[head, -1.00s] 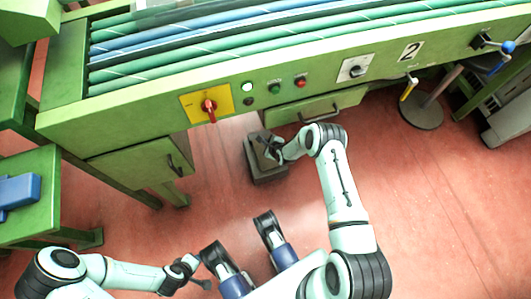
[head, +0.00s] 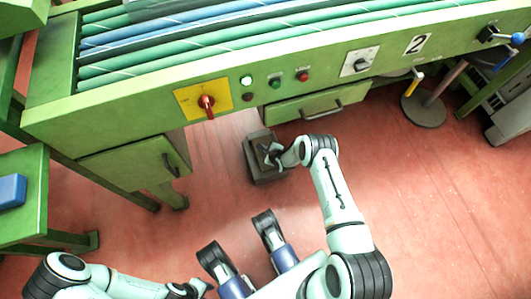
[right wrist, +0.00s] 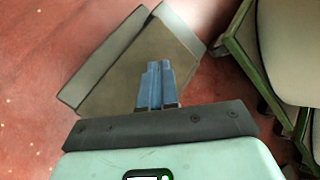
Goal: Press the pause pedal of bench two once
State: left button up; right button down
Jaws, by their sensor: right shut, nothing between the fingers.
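The pause pedal (head: 262,175) is a dark grey box-shaped foot pedal on the red floor, below the front of the green bench (head: 130,122) marked with a 2. My right gripper (head: 270,154) is over the pedal, its fingers shut and empty. In the right wrist view the shut bluish fingers (right wrist: 157,85) lie across the pedal's brown-grey top plate (right wrist: 138,62), between its raised grey sides. I cannot tell whether the fingertips touch the plate. My left gripper (head: 200,288) is low at the left, away from the pedal; its jaws are too small to read.
The bench front carries a red switch on a yellow plate (head: 207,102), a lit pale-green lamp (head: 246,79), small buttons and a black knob (head: 362,65). A drawer (head: 315,106) overhangs near the pedal. A stool (head: 424,110) stands at right. Open floor lies right of my right arm.

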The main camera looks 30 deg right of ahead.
jog(key=shift+f, duration=0.65)
jog(key=shift+f, duration=0.15)
dwell(1.5)
jog(key=shift+f, duration=0.3)
jog(key=shift+f, duration=1.15)
dwell(1.2)
jog(key=shift+s+r, duration=0.1)
jog(key=shift+r+p, duration=0.95)
jog(key=shift+r, duration=0.5)
